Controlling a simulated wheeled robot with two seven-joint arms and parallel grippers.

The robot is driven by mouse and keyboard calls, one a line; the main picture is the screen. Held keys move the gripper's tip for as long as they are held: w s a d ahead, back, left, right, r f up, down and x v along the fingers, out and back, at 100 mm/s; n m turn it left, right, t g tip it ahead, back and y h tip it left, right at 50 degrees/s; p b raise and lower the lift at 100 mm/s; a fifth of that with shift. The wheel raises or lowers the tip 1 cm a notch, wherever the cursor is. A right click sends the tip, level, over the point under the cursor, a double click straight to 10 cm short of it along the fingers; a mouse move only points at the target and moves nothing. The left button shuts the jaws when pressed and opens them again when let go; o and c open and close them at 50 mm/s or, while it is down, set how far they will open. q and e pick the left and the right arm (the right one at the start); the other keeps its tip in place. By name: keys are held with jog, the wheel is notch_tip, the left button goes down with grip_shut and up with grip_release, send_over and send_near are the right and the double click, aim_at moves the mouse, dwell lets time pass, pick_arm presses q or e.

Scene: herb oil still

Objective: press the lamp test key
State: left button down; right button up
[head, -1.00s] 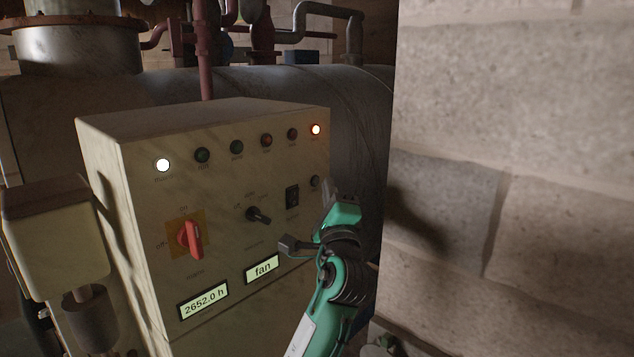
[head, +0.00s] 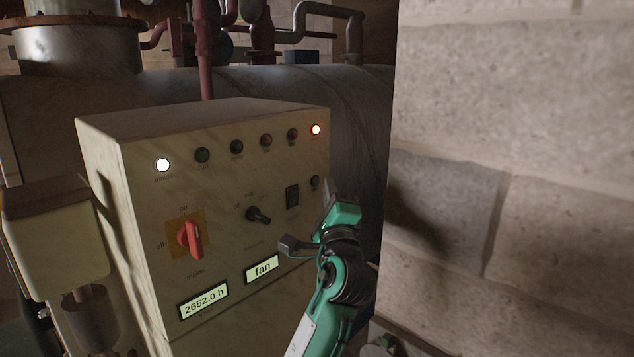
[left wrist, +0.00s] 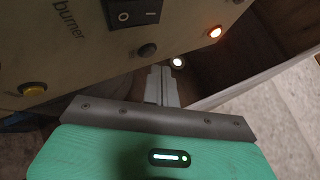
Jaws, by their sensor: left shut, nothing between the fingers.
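The pale control box (head: 150,270) stands in the middle left of the head view. A small dark round key (head: 315,182) sits at the right of its front, right of a black rocker switch (head: 292,197); its label is too small to read. The round key (left wrist: 147,50) also shows in the left wrist view, beside the rocker (left wrist: 133,12). My left gripper (head: 330,188) is shut and empty, just below and right of the key in the head view. Its fingers (left wrist: 166,78) show below and right of the key in the wrist view; I see no contact.
A red main switch (head: 190,240) and a black selector knob (head: 258,215) sit lower. A stone wall (head: 510,180) stands close right of my arm.

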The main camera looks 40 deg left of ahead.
pick_arm(q)
jog(key=shift+a, duration=0.15)
dwell(0.4)
jog(key=shift+a, duration=0.3)
jog(key=shift+a+p, duration=0.3)
jog(key=shift+a, duration=0.05)
dwell(0.7)
jog(key=shift+d, duration=0.8)
jog(key=shift+s+d, duration=0.2)
jog(key=shift+d, duration=2.3)
